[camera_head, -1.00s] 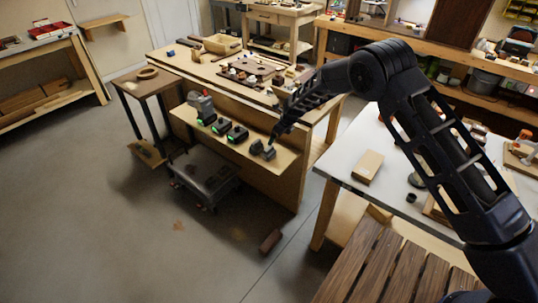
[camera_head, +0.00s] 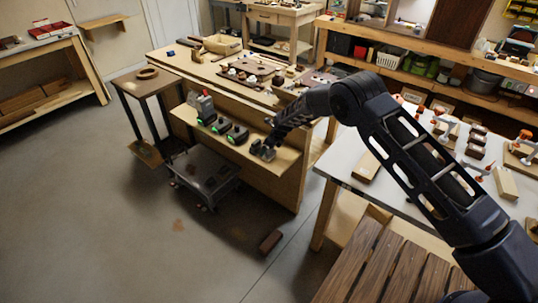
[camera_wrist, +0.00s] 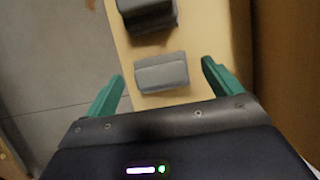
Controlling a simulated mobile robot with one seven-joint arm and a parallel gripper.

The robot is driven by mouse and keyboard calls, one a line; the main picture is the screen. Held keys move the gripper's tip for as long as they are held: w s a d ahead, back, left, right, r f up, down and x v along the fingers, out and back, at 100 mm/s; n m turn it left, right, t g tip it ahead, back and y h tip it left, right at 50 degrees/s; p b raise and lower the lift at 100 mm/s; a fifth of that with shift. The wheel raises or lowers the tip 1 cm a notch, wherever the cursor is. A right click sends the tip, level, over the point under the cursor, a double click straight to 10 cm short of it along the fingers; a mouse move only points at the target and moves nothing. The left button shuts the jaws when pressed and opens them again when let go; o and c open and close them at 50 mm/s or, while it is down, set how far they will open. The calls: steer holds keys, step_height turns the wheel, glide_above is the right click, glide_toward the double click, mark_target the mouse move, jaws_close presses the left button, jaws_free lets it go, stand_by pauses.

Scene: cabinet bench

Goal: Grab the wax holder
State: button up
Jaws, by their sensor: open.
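A small grey block (camera_wrist: 162,74), possibly the wax holder, lies on a light wooden shelf (camera_wrist: 205,28). In the wrist view it sits between the fingertips of my gripper (camera_wrist: 163,72), with gaps on both sides. The green fingers are open and hold nothing. A larger dark grey block (camera_wrist: 147,14) lies just beyond it, cut by the top edge.
Power tool batteries or chargers with green lights (camera_head: 221,126) stand left along the shelf. The wooden bench (camera_head: 190,62) rises behind with trays and tools. A dark wheeled cart (camera_head: 205,172) is below the shelf. A white table (camera_head: 350,160) stands at right.

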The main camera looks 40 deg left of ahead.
steer(key=shift+x, duration=0.9)
steer(key=c, duration=1.2)
steer(key=shift+o, duration=0.2)
steer(key=shift+r, duration=0.15)
